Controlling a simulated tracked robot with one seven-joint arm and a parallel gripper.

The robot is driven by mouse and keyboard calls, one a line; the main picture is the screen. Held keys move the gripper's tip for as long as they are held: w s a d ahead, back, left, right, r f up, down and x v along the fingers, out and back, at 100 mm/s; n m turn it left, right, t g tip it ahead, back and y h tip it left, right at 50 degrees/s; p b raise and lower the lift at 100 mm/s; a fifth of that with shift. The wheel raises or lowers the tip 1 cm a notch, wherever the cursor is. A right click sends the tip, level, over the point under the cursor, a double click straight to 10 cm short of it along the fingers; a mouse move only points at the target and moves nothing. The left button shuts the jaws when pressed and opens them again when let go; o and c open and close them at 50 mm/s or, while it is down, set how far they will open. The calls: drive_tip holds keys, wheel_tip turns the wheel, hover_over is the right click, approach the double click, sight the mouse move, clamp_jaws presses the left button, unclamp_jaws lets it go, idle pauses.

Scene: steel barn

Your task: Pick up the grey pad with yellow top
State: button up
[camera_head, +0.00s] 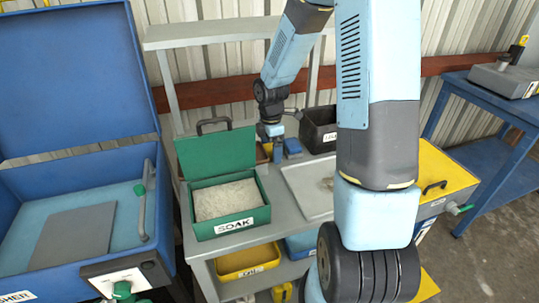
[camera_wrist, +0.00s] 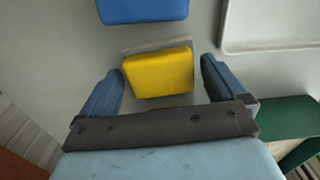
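The grey pad with yellow top (camera_wrist: 158,74) lies on the grey bench in the wrist view, with a grey edge showing along its far side. My gripper (camera_wrist: 161,68) is open, with one blue finger to the left of the pad and one to the right. Gaps show between the pad and both fingers.
A blue block (camera_wrist: 143,9) lies just beyond the pad; it also shows in the head view (camera_head: 293,147). A pale tray (camera_wrist: 272,28) lies right. A green box marked SOAK (camera_head: 234,226), with its lid open, and a black bin (camera_head: 320,142) stand nearby.

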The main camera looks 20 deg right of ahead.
drive_tip(key=c, duration=0.8)
drive_tip(key=shift+r, duration=0.85)
drive_tip(key=shift+c, duration=0.2)
drive_tip(key=shift+s+d+f+t+y, duration=0.15)
drive_tip(key=shift+s+d+t+y, duration=0.35)
drive_tip(key=shift+t+y, duration=0.5)
drive_tip(key=shift+d, duration=0.1)
drive_tip(key=v, duration=0.5)
drive_tip(key=shift+s+d+r, duration=0.15)
drive_tip(key=shift+r, duration=0.25)
drive_tip(key=s+d+r+g+h, duration=0.2)
drive_tip(key=s+d, duration=1.2)
drive_tip(key=s, duration=0.1)
drive_tip(key=shift+d, duration=0.35)
drive_tip(key=shift+r, duration=0.1)
